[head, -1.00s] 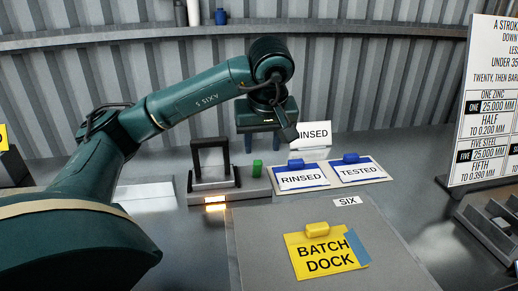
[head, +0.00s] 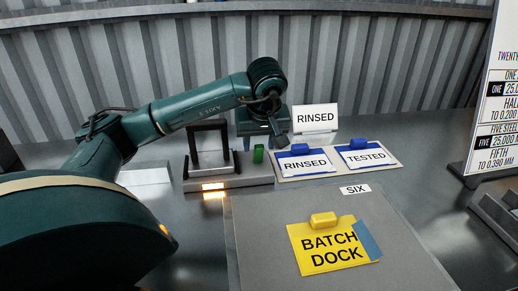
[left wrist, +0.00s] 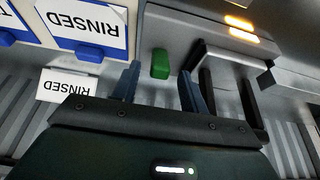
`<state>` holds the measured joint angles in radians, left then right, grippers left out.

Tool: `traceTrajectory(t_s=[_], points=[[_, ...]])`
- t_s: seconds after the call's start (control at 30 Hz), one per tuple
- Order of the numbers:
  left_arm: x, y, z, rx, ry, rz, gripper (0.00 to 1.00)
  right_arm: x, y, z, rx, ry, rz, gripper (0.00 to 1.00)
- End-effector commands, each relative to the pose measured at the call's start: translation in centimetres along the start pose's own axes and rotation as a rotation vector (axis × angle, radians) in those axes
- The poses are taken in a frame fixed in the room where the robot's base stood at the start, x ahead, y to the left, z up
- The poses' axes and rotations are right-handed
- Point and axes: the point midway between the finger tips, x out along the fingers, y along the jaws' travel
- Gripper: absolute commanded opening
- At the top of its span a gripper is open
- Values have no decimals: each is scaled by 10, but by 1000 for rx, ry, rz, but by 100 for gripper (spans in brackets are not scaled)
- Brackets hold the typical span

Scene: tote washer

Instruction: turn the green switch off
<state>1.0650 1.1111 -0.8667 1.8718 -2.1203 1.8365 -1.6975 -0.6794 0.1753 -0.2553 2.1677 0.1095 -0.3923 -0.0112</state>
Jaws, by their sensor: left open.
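The green switch (head: 258,153) is a small upright block on the right part of a low grey unit (head: 240,181). A lit orange strip shows on the unit's front. My left gripper (head: 262,143) is open, close behind and above the switch in the head view. In the left wrist view the green switch (left wrist: 160,63) shows between and just beyond the two fingertips of the left gripper (left wrist: 160,74), with a gap on each side. My right gripper is in neither view.
A dark upright frame (head: 209,143) stands on the unit left of the switch. Blue RINSED (head: 306,164) and TESTED (head: 368,156) cards lie to its right. A white RINSED sign (head: 316,118) stands behind. A yellow BATCH DOCK card (head: 328,246) lies on the front panel.

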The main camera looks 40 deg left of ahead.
Motion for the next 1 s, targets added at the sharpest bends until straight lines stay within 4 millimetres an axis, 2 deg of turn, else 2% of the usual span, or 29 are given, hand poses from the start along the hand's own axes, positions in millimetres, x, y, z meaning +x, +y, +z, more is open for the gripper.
traceTrajectory(t_s=[0.03, 0.2, 0.53, 1.0], points=[[8, 0, 0, -1, -2, -3, 44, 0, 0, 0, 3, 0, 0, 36], [21, 0, 0, -1, -1, 0, 44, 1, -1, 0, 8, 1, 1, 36], [24, 0, 0, -1, 0, 0, 44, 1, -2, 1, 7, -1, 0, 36], [24, 0, 0, -1, 0, 0, 5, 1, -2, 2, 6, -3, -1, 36]])
